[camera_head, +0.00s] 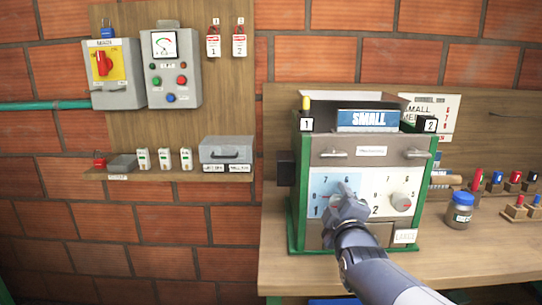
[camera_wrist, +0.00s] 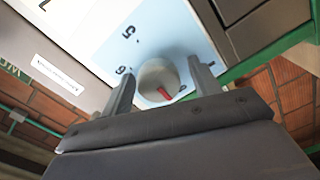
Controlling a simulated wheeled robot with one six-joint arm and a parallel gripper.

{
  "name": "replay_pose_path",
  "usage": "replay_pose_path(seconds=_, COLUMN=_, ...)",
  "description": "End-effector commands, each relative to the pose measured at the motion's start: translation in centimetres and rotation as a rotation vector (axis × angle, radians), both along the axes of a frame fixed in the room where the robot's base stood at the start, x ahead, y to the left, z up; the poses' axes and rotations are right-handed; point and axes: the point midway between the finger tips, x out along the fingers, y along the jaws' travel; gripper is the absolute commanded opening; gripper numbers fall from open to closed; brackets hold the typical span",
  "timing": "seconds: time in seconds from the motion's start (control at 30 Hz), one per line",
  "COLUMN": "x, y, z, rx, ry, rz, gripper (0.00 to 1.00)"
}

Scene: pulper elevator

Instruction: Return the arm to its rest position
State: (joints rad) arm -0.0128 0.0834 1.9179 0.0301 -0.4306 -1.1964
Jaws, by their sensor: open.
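My gripper (camera_head: 349,200) is in front of the left dial of the grey-and-green machine (camera_head: 371,155) in the head view. In the wrist view my gripper (camera_wrist: 160,82) is open, with one finger on each side of a round grey knob (camera_wrist: 157,79) with a red pointer mark. I cannot tell whether the fingers touch it. The knob sits on a light blue panel (camera_wrist: 130,40) with numbers. In the head view my arm (camera_head: 375,265) reaches up from the bottom right and hides part of the left dial and the lower front.
The machine stands on a wooden bench (camera_head: 480,255). A second knob (camera_head: 401,201) is on its right panel. A jar with a blue lid (camera_head: 459,210) and several small colored-top pieces (camera_head: 496,182) stand at right. A wall board (camera_head: 215,100) at left holds control boxes.

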Motion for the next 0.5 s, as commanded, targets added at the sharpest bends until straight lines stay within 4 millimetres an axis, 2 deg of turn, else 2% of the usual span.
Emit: replay_pose_path(seconds=0.5, x=0.02, y=-0.12, z=0.53, rx=0.398, ry=0.003, rz=-0.001, gripper=0.59)
